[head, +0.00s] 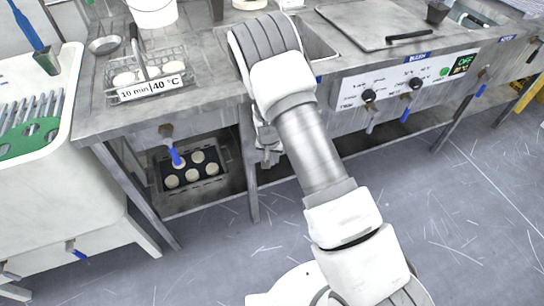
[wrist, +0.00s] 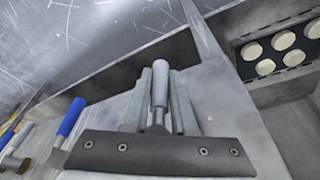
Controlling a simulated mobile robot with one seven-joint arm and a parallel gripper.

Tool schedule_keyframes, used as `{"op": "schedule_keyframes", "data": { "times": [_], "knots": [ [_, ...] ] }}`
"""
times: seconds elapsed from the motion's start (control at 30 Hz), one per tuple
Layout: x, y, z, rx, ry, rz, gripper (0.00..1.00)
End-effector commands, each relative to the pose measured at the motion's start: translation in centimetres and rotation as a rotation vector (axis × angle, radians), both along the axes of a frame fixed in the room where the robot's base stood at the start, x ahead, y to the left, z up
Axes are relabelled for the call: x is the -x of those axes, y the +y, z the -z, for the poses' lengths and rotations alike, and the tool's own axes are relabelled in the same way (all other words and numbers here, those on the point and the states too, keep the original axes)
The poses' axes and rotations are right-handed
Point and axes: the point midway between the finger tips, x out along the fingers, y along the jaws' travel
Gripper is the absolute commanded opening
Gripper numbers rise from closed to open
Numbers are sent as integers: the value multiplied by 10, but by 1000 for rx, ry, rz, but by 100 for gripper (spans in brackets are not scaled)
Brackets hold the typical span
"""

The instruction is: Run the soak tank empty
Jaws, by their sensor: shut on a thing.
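In the wrist view my gripper (wrist: 162,95) is shut on a pale grey valve handle (wrist: 160,85), which stands between its two fingers. In the head view my gripper (head: 268,148) is below the bench's front edge, partly behind my arm. An open basin (head: 318,45) is set in the bench top above it, half hidden by my arm. I cannot tell which basin is the soak tank, or the liquid level. The held valve's body is hidden in the head view.
Blue-handled valves hang left (head: 175,155) and right (head: 405,114) of my gripper. A wire basket (head: 148,72) labelled "10 min 40 °C" sits on the bench. A black tray (head: 207,182) of round pads is on the lower shelf. A control panel (head: 390,88) is at right. The front floor is clear.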

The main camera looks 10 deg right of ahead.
Motion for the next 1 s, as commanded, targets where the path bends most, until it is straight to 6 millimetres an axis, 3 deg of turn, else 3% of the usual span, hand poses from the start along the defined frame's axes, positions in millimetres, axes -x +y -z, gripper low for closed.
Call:
{"op": "schedule_keyframes", "data": {
  "times": [0.03, 0.07, 0.23, 0.5, 0.63, 0.77, 1.0],
  "knots": [
    [0, -1, 1, 1, 0, -2, 0],
    [0, -1, 1, 1, 0, -2, 26],
    [0, -1, 1, 1, 0, -1, 55],
    [0, 0, 0, 0, 1, -1, 55],
    [2, 1, -10, -1, 0, -1, 55],
    [7, 3, -33, -1, -2, -2, 55],
    [22, 9, -90, -1, -1, -2, 55]
  ]
}}
